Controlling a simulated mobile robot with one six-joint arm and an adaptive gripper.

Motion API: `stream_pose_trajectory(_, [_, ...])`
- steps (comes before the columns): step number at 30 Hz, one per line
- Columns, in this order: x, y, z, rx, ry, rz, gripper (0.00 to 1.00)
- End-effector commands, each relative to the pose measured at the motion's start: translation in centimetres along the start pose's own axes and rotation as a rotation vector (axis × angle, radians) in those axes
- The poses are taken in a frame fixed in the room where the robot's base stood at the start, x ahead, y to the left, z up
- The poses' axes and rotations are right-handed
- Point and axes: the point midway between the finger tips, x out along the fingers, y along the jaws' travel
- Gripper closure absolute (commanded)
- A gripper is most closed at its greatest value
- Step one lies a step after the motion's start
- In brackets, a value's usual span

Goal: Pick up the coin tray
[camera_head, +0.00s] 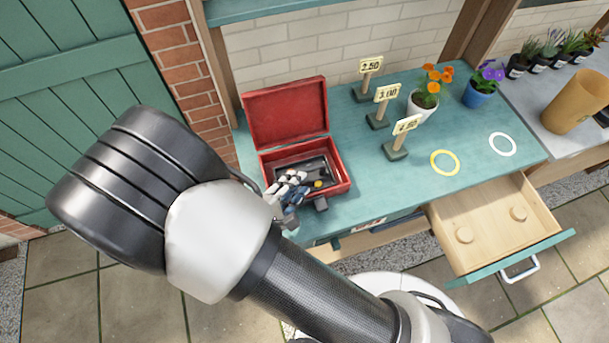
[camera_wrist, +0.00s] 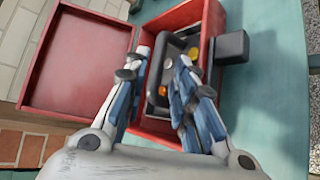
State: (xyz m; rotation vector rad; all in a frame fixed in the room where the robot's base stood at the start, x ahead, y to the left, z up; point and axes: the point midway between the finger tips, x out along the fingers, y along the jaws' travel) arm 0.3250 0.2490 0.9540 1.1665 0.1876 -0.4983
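The coin tray is a dark, shallow tray (camera_head: 317,163) inside an open red box (camera_head: 345,178). In the wrist view the tray (camera_wrist: 153,88) holds a few gold and orange coins. My gripper (camera_head: 291,177) reaches down over the box's front left part. In the wrist view my gripper (camera_wrist: 162,62) has its fingers apart, one near the tray's left edge and the other over the tray. I cannot tell whether either finger touches the tray. The fingers hide part of the tray.
The box's lid (camera_head: 286,112) stands open at the back. A dark block (camera_head: 320,203) is at the box's front. Price signs (camera_head: 378,118), flower pots (camera_head: 423,106) and yellow (camera_head: 445,162) and white (camera_head: 502,144) rings are to the right. An open drawer (camera_head: 495,225) juts out at front right.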

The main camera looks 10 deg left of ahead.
Motion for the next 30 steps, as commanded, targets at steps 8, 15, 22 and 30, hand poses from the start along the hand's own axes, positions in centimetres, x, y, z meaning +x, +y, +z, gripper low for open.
stream_pose_trajectory(8, [2.2, 0.0, 0.1, 0.001, -0.003, -0.001, 0.75])
stream_pose_trajectory(15, [6.0, -0.1, 0.1, 0.000, -0.004, -0.002, 0.75])
stream_pose_trajectory(22, [7.1, 0.0, 0.0, 0.000, 0.000, 0.000, 0.75])
stream_pose_trajectory(30, [7.1, 0.0, 0.0, 0.000, 0.000, 0.000, 0.84])
